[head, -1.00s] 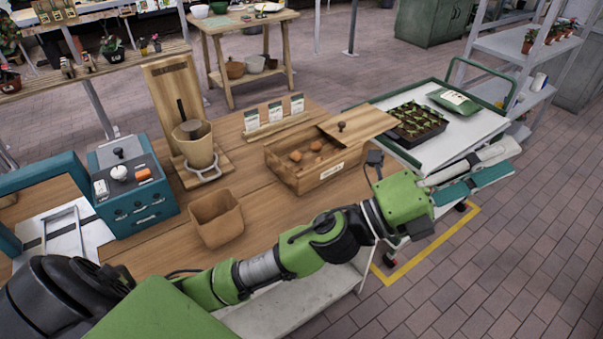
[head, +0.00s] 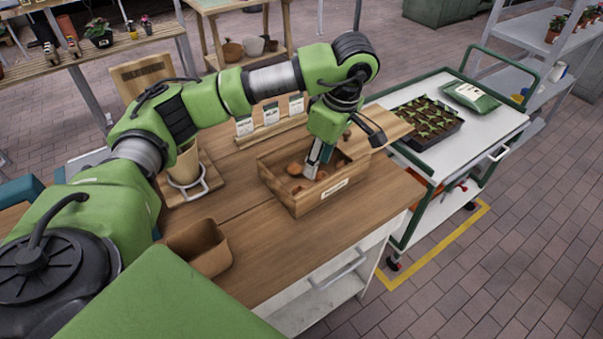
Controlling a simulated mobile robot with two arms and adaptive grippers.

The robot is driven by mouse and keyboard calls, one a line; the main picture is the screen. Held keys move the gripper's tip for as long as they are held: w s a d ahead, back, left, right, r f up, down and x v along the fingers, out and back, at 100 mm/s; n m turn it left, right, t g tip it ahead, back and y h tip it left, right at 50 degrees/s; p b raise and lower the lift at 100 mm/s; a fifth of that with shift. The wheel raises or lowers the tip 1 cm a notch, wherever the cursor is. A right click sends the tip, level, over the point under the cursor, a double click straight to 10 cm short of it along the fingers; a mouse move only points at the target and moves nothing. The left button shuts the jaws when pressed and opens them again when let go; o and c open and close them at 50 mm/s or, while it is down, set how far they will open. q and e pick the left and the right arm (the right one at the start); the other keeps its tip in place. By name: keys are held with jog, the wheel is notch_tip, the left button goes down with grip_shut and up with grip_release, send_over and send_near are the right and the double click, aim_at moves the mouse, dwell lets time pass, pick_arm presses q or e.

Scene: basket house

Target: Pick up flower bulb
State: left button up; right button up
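An open wooden box (head: 291,203) with a small label on its front stands on the wooden table. Brown flower bulbs lie inside it; one (head: 295,170) shows left of my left gripper and another (head: 322,175) shows by its fingertips. My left gripper (head: 313,170) points down into the box, its fingers low among the bulbs. I cannot tell whether the fingers are apart or closed on a bulb. The box's wooden lid (head: 392,127) sits slid to the right, partly behind the gripper. My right gripper is out of view.
A brown square pot (head: 200,247) stands at the table's front left. A tan pot (head: 184,168) in a ring stand and seed packets (head: 270,115) are behind. A cart (head: 487,127) with a seedling tray (head: 428,120) is at the right. The table's front right is clear.

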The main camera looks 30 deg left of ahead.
pick_arm(q)
jog(key=a, duration=0.2)
send_over(301, 186)
jog(key=shift+y, duration=0.3)
jog(key=f, duration=0.4)
jog(key=d+f, duration=0.1)
jog(key=f, duration=0.1)
jog(key=shift+f, duration=0.15)
jog(key=shift+s+a+f, duration=0.1)
jog(key=shift+f, duration=0.25)
jog(key=p+x, duration=0.2)
jog(key=x, duration=0.2)
jog(key=shift+f, duration=0.2)
jog(key=shift+f+p, duration=0.25)
jog(key=shift+p, duration=0.05)
jog(key=c, duration=0.7)
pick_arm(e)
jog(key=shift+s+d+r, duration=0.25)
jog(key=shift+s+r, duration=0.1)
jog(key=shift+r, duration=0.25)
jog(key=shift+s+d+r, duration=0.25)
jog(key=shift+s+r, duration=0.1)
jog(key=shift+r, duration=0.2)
